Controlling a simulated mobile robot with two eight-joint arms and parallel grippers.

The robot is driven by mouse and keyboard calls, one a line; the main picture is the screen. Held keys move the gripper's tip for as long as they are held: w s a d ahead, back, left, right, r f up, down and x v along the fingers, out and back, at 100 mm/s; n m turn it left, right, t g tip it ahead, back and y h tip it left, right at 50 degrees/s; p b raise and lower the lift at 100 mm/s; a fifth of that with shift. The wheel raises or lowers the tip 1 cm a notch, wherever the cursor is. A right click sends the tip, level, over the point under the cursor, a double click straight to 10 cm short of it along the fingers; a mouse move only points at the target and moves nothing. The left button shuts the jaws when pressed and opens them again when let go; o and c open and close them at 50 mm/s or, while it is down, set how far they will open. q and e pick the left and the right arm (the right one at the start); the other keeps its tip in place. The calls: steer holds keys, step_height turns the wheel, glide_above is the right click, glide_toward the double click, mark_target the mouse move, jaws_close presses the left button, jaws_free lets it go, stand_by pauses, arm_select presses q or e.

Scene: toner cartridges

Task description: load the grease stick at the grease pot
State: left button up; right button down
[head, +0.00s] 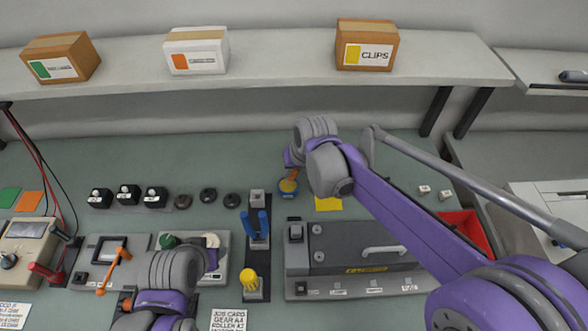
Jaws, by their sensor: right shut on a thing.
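The grease pot (283,194) is a small blue-rimmed cup with yellow-orange contents, on the green bench near the middle. My right arm reaches in from the right, and its gripper (294,163) is directly above the pot, partly hidden behind its own wrist. It is shut on a slim orange stick, which I take as the grease stick (290,174). The stick's lower end is at the pot's contents; how deep it sits I cannot tell. My left arm's grey and purple wrist is at the lower left, and its fingers are not clearly seen.
A grey machine (350,258) with a handle stands right of the pot. A dark strip with blue (257,228) and yellow (249,280) tools lies left of it. Several black knobs stand farther left. A red bin (470,232) is behind my right arm. A shelf with boxes runs behind.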

arm_select(q)
steer(key=shift+s+f+b, duration=0.25)
steer(key=shift+f+b, duration=0.1)
steer(key=shift+f, duration=0.15)
arm_select(e)
steer(key=shift+f, duration=0.6)
stand_by(1.3)
steer(key=shift+r+p, duration=1.35)
steer(key=shift+r, duration=1.6)
arm_select(q)
steer(key=shift+w+r+p, duration=0.1)
steer(key=shift+w+r, duration=0.2)
steer(key=shift+r, duration=0.55)
steer(key=shift+w+r+p, duration=0.1)
steer(key=shift+w+r, duration=0.15)
steer(key=shift+r, duration=0.65)
steer(key=shift+w+r+p, duration=0.1)
steer(key=shift+w+r, duration=0.2)
steer(key=shift+r, duration=0.55)
arm_select(e)
steer(key=shift+v, duration=0.95)
arm_select(q)
steer(key=shift+t, duration=0.3)
arm_select(e)
steer(key=shift+s+a, duration=0.1)
steer(key=shift+a, duration=0.05)
